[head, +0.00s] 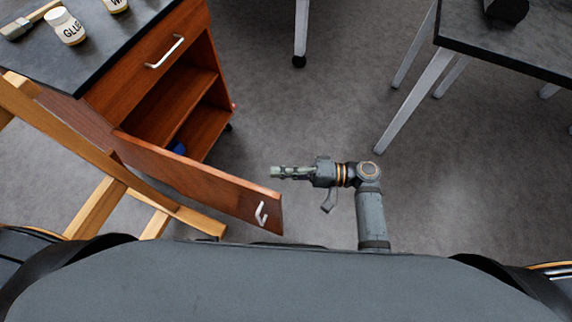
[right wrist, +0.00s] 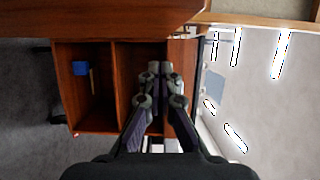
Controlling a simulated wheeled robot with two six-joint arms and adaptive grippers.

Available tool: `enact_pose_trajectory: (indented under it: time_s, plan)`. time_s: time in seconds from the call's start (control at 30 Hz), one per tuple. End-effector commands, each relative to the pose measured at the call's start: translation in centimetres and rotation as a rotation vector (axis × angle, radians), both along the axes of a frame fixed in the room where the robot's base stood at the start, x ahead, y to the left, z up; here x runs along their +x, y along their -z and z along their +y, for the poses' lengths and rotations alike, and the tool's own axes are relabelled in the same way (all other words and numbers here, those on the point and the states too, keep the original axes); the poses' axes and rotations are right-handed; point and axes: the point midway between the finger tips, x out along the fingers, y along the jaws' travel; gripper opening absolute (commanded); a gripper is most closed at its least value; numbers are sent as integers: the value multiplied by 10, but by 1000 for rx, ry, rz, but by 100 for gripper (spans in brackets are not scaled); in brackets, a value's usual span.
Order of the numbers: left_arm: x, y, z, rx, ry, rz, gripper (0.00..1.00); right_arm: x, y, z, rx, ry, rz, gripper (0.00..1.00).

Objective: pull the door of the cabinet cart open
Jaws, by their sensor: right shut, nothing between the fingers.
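The cabinet cart (head: 142,97) is reddish-brown wood with a dark top, at the left of the head view. Its door (head: 200,178) stands swung wide open toward me, with a white handle (head: 261,214) near its free end. The shelves inside are exposed; they also show in the right wrist view (right wrist: 115,90). My right gripper (head: 275,171) is shut and empty, just right of the door's free end on its inner side, pointing left toward the cart. In the right wrist view its fingers (right wrist: 160,75) are together in front of the shelves. My left gripper is not in view.
A wooden easel (head: 95,210) stands left of the door, close to it. Jars (head: 67,26) and a brush (head: 28,24) are on the cart top. A blue item (right wrist: 79,68) lies inside the cart. A dark table (head: 510,45) stands at right; the floor between is clear.

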Motion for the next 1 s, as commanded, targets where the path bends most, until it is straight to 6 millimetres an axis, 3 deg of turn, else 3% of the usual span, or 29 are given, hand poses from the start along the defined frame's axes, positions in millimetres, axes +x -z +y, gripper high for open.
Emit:
enact_pose_trajectory:
  time_s: [0.7, 0.87, 1.0]
  plan:
    - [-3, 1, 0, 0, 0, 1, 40, -3, 1, 1, 0, 5, 1, 0]
    - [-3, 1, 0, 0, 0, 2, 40, -3, 2, -20, -5, 4, 0, 0]
    - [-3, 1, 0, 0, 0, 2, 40, -3, 2, -55, -8, 3, 1, 0]
